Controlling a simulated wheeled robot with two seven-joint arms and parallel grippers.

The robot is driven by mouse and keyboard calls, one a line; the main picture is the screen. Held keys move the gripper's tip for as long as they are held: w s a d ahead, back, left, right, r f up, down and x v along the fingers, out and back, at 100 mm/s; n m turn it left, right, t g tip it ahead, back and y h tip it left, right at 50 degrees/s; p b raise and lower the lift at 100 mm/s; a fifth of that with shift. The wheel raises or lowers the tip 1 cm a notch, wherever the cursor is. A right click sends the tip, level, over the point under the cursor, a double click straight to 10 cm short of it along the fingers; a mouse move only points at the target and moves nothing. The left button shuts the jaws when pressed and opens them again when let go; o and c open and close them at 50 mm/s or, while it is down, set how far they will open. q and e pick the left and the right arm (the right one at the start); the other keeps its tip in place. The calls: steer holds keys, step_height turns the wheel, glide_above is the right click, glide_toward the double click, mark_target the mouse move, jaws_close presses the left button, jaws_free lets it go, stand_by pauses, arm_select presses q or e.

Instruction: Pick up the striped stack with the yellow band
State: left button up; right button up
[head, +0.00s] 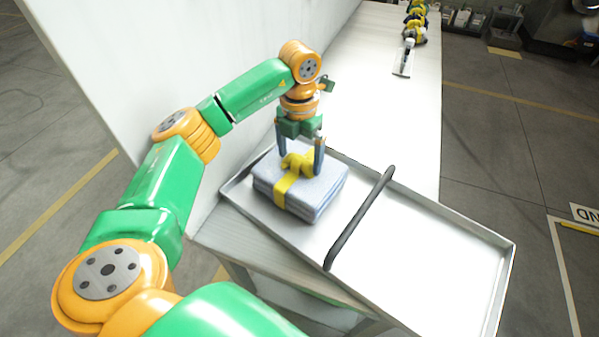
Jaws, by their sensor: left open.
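The striped stack (325,190) is a pale blue-grey folded pile with a yellow band (287,187) around it and a yellow knot on top. It lies in the left part of a metal tray (440,208). My left gripper (300,170) points down over the stack, open, with its two fingers on either side of the yellow knot. The fingertips are close to the top of the stack; I cannot tell whether they touch it. My right gripper does not show.
A dark bar (360,218) crosses the tray right of the stack. The tray's right part is empty. A white wall panel (170,60) stands at the left behind my arm. Yellow and dark items (415,20) stand at the table's far end, with a small white object (404,60) before them.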

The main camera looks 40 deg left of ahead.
arm_select(q)
steer(key=shift+f, duration=0.55)
steer(key=shift+s, duration=0.15)
steer(key=shift+c, duration=1.1)
steer(key=shift+r, duration=0.1)
jaws_close()
